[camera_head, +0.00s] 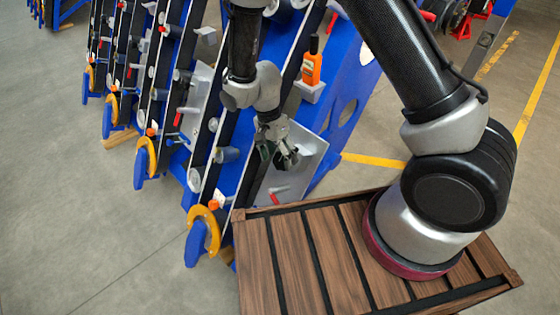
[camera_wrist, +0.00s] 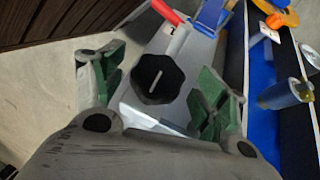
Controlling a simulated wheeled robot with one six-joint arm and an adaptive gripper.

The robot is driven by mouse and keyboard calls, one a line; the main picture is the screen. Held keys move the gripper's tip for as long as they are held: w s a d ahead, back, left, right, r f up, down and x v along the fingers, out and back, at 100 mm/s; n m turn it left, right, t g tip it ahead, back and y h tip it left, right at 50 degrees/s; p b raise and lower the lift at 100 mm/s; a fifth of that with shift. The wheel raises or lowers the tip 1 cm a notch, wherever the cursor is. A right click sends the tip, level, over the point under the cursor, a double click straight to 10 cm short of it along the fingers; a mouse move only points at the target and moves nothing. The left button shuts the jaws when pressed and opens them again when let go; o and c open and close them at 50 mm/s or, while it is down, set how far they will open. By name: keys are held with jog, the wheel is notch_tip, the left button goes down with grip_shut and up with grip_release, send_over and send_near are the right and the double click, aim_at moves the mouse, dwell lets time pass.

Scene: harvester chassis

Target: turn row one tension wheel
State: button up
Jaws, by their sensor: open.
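A dark, many-sided knob (camera_wrist: 156,76) with a white line across its face, which looks like the tension wheel, sits on a grey plate in the wrist view. My gripper (camera_wrist: 158,90) is open, with one green-padded finger on each side of the knob. The fingers appear apart from it; the remaining distance is hard to judge. In the head view my gripper (camera_head: 280,156) hangs in front of the grey plate (camera_head: 302,165) on the nearest blue row unit. The knob is not clearly visible there, likely hidden by my gripper.
A red-handled lever (camera_wrist: 167,12) stands close above the knob in the wrist view. An orange device (camera_head: 311,65) sits on a bracket beside the plate. More blue row units with yellow hooks (camera_head: 147,155) stand to the left. The floor at left is clear.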

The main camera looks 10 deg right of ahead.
jog(key=shift+x, duration=1.15)
jog(key=c, duration=1)
jog(key=shift+c, duration=0.2)
jog(key=shift+n+g+h, duration=1.1)
jog(key=shift+g+h, duration=0.1)
jog(key=n+g+h, duration=0.2)
jog(key=h, duration=0.1)
jog(key=shift+n+h, duration=0.3)
jog(key=shift+n, duration=0.1)
jog(key=o, duration=1)
